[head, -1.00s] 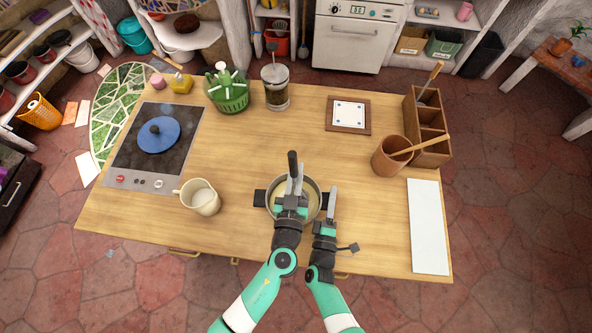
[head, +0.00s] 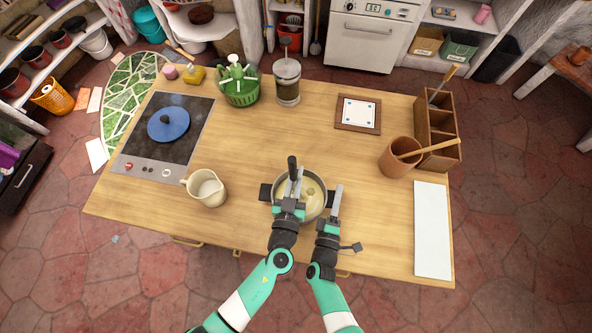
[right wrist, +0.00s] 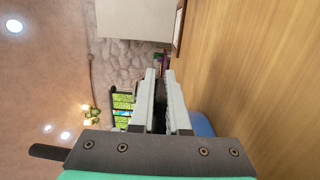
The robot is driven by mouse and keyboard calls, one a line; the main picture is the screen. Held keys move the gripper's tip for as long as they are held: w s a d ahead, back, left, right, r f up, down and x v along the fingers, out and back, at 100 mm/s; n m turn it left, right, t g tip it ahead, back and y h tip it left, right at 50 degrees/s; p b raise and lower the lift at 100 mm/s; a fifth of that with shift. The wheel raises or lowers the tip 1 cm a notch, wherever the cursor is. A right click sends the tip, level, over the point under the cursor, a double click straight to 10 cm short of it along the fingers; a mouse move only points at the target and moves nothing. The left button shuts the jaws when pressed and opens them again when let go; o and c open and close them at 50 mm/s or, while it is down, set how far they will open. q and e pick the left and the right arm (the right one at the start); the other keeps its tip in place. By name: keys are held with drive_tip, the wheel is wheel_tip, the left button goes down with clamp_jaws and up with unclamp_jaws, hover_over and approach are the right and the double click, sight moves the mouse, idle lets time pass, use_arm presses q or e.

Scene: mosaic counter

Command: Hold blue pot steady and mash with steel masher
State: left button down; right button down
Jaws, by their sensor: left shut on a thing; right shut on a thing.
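The pot (head: 322,211) stands at the front middle of the counter, with pale yellow food inside and a dark side handle at its left; its blue side (right wrist: 203,123) shows in the right wrist view. My left gripper (head: 291,203) is over the pot's left part, shut on the masher, whose dark handle (head: 292,163) stands upright above the jaws. The masher's lower end is hidden. My right gripper (head: 334,212) is at the pot's right side, shut on its right handle, which the jaws mostly hide. In the right wrist view the fingers (right wrist: 160,85) have a narrow dark gap.
A cream jug (head: 207,189) stands left of the pot. A hob (head: 190,146) bears a blue lid (head: 168,124). A brown crock (head: 395,160), a wooden rack (head: 438,126) and a white board (head: 432,230) are at the right.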

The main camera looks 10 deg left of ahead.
use_arm(q)
drive_tip(key=shift+f, duration=0.55)
drive_tip(key=r, duration=0.1)
drive_tip(key=d+r, duration=0.2)
drive_tip(key=r, duration=0.1)
drive_tip(key=shift+s+r, duration=0.1)
drive_tip(key=shift+s, duration=0.1)
drive_tip(key=shift+f, duration=2.1)
wheel_tip(320, 180, up, 13)
drive_tip(key=shift+w+a, duration=0.25)
drive_tip(key=shift+w, duration=0.15)
